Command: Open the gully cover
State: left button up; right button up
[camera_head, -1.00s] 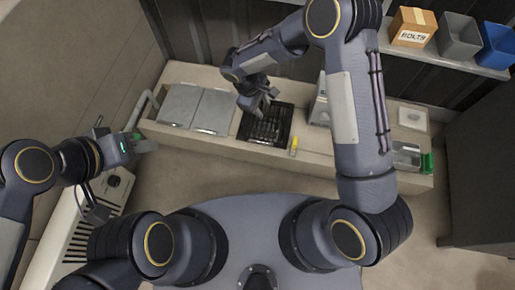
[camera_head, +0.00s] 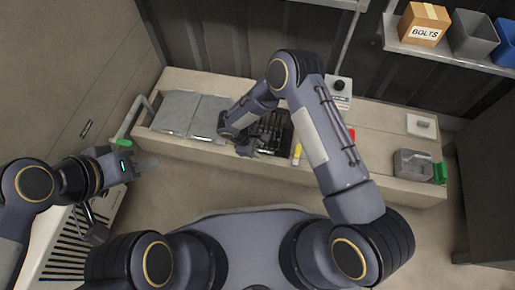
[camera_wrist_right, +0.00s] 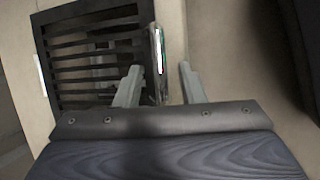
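A dark slatted grate (camera_head: 277,128) lies in the low bench, right of two flat grey panels, a left one (camera_head: 175,111) and a right one (camera_head: 207,118). I cannot tell which of these is the gully cover. My right gripper (camera_head: 255,151) is low over the grate's front left and hides part of it. In the right wrist view the grate (camera_wrist_right: 92,55) fills the upper left. The open fingers (camera_wrist_right: 158,72) stand either side of a thin, shiny grey strip (camera_wrist_right: 157,62), apparently without gripping it. My left gripper (camera_head: 148,163) is off the bench's left end; its finger gap is unclear.
A yellow item (camera_head: 297,153) is right of the grate. A bent pipe with a green part (camera_head: 127,128) is at the bench's left end. A grey box (camera_head: 412,163) is at its right end. A shelf with a bolts box (camera_head: 424,24) and bins is above right.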

jog(key=shift+c, duration=0.4)
grip_shut()
